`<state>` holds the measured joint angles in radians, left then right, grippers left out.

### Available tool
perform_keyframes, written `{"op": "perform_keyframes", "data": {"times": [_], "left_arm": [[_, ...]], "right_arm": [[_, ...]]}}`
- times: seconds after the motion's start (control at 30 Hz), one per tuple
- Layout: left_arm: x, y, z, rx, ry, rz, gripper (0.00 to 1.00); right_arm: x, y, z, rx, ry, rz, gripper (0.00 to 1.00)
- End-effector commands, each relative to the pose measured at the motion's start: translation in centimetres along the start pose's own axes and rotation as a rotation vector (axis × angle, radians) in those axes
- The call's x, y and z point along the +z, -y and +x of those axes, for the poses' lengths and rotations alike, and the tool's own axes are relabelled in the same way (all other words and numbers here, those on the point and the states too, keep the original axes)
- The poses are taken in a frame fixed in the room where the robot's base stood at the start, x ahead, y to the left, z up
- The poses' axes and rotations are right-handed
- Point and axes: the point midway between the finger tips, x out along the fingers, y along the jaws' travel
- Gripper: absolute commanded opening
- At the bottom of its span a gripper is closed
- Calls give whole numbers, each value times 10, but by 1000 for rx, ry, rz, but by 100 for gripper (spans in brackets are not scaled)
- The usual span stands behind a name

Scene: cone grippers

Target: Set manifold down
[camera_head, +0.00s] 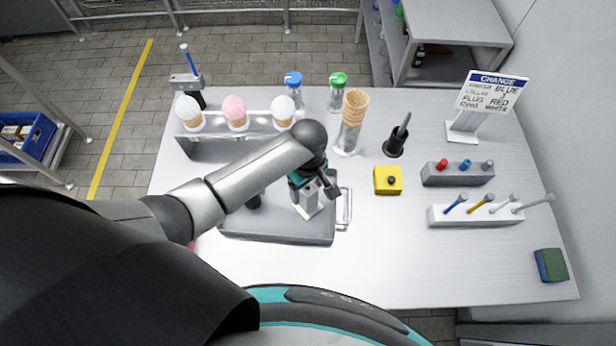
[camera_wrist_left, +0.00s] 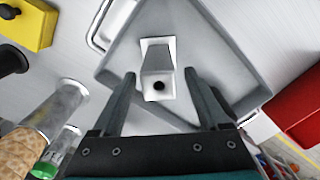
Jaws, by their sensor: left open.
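The manifold, which I take to be the pale grey block with a dark round hole (camera_wrist_left: 157,75), stands in the grey tray (camera_wrist_left: 215,25). In the head view the block (camera_head: 309,207) is near the tray's right side, partly covered by my left gripper. The tray (camera_head: 285,237) has a wire handle at its right end. My left gripper (camera_wrist_left: 160,73) is open, with one finger on each side of the block and visible gaps between. It shows small in the head view (camera_head: 314,184). Whether the block's base lies flat is hard to tell. My right gripper is out of view.
Behind the tray stands a grey cone rack (camera_head: 208,147) with ice-cream cones. To the right are stacked cones (camera_head: 355,106), a black holder (camera_head: 394,146), a yellow block (camera_head: 388,180), a grey peg block (camera_head: 457,174) and a white spoon rack (camera_head: 470,217). The table's front right is mostly clear.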

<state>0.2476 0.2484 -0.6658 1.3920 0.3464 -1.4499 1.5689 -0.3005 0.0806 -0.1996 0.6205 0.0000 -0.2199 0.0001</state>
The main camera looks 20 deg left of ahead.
Motion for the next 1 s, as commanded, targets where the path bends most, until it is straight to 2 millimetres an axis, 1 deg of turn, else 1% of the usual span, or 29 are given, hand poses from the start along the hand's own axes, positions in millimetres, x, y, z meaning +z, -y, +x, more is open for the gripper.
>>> {"op": "perform_keyframes", "data": {"times": [0.17,0.4,0.6,0.77,1.0], "left_arm": [[0,-1,-28,4,0,0,77],[0,-2,-77,7,0,-1,77],[0,-2,-107,5,1,-1,77],[0,-1,-118,2,1,-1,77],[0,-1,-119,2,1,0,77]], "right_arm": [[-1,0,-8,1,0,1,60],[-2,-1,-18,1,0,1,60],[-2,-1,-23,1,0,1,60],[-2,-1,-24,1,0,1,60],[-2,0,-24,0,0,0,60]]}}
